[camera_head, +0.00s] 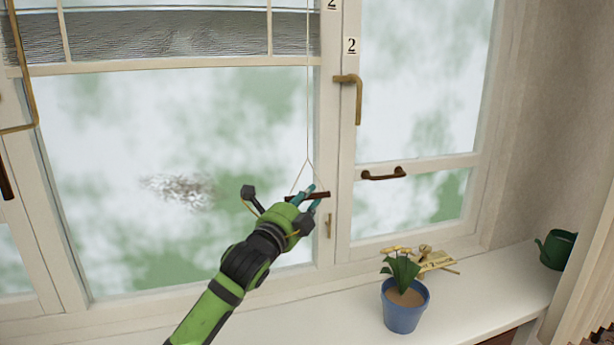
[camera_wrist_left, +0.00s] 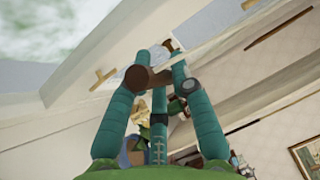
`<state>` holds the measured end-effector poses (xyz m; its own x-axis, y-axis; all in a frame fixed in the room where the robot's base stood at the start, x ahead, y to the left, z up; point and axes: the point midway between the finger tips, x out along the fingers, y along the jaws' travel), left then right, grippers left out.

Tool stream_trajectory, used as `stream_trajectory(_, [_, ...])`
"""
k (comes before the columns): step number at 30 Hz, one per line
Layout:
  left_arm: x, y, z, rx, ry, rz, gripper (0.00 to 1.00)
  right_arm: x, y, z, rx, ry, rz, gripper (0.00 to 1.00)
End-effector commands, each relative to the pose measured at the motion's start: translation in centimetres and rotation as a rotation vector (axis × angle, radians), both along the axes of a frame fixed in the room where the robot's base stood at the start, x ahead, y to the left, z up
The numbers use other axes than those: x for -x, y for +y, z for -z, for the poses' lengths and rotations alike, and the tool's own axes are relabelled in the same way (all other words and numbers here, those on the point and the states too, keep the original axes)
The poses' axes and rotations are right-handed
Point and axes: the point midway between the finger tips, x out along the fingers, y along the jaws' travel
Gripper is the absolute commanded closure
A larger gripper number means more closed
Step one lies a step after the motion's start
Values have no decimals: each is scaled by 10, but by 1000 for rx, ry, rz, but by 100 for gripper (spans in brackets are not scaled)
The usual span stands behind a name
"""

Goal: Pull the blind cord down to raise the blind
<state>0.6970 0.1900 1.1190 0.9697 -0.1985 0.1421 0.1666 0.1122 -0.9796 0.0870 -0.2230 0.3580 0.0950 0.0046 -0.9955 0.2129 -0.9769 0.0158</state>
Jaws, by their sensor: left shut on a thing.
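The blind cord (camera_head: 307,90) hangs straight down in front of the window frame and splits into a small triangle above a dark wooden pull bar (camera_head: 320,195). My left gripper (camera_head: 307,197) is shut on this bar, its teal fingers around it. In the left wrist view the brown pull bar (camera_wrist_left: 148,78) lies across between the fingers of my left gripper (camera_wrist_left: 157,65). A grey rippled band (camera_head: 170,35) shows across the upper window; I cannot tell whether it is the blind or textured glass. My right gripper is not in view.
A blue pot (camera_head: 404,315) with a yellow-flowered plant stands on the white sill (camera_head: 480,300), right of my arm. Small yellow tools and a green watering can (camera_head: 556,250) are farther right. Brass window handle (camera_head: 357,98) and brown pull (camera_head: 384,174) stick out nearby.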

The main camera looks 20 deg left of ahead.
Motion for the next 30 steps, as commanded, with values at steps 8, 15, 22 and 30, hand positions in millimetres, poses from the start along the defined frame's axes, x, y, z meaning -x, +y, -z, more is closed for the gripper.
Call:
stream_trajectory(8, [-1,-1,88,4,20,1,100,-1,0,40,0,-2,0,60])
stream_trajectory(15, [0,-1,116,5,19,2,100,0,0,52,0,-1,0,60])
stream_trajectory(22, [0,-1,122,5,18,2,100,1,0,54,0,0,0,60])
stream_trajectory(30, [0,-1,122,5,18,2,100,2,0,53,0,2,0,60])
